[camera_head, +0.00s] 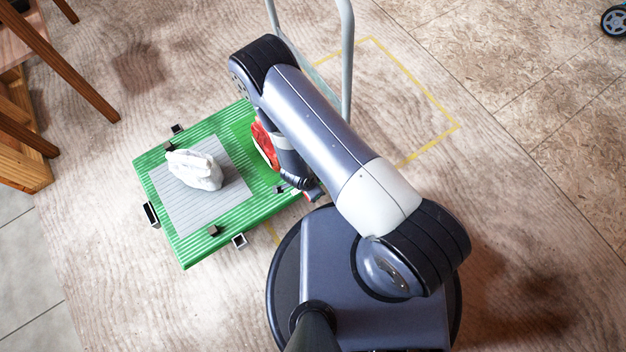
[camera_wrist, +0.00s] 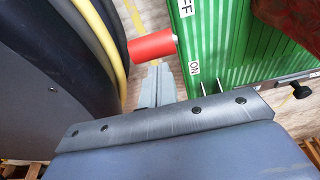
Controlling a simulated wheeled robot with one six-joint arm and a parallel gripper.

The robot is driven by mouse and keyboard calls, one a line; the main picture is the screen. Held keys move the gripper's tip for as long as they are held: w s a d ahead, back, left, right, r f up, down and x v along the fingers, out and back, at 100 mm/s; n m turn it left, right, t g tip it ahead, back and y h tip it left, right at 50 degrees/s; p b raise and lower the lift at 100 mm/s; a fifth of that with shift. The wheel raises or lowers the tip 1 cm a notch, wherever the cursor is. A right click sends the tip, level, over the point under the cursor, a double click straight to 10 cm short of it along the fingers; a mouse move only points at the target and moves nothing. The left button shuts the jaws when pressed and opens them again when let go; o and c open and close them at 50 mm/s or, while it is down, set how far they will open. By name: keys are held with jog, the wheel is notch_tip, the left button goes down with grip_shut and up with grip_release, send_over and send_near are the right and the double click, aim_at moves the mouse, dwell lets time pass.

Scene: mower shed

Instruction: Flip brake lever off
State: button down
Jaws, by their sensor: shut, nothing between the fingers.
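The brake lever's red cylindrical handle (camera_wrist: 152,46) sticks out to the left from the side of the green mower body (camera_wrist: 230,45) in the wrist view. An ON label (camera_wrist: 194,67) is beside it on the green wall, and part of an OFF label (camera_wrist: 185,8) shows at the top edge. The handle lies between the two labels, nearer ON. My gripper (camera_wrist: 158,82) is shut and empty, just below the handle in the picture; I cannot tell whether they touch. In the head view my arm hides most of the lever.
The green body (camera_head: 221,232) carries a grey panel (camera_head: 185,218) with a crumpled white cloth or glove (camera_head: 195,169) on it. A red round part (camera_head: 264,146) sits beside my arm. A pale tubular handle (camera_head: 348,70) rises behind.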

jog(key=w+d+p+v, duration=0.1)
jog(key=p+v, duration=0.4)
jog(key=v, duration=0.6)
jog(key=shift+s+r, duration=0.2)
jog(key=shift+r, duration=0.2)
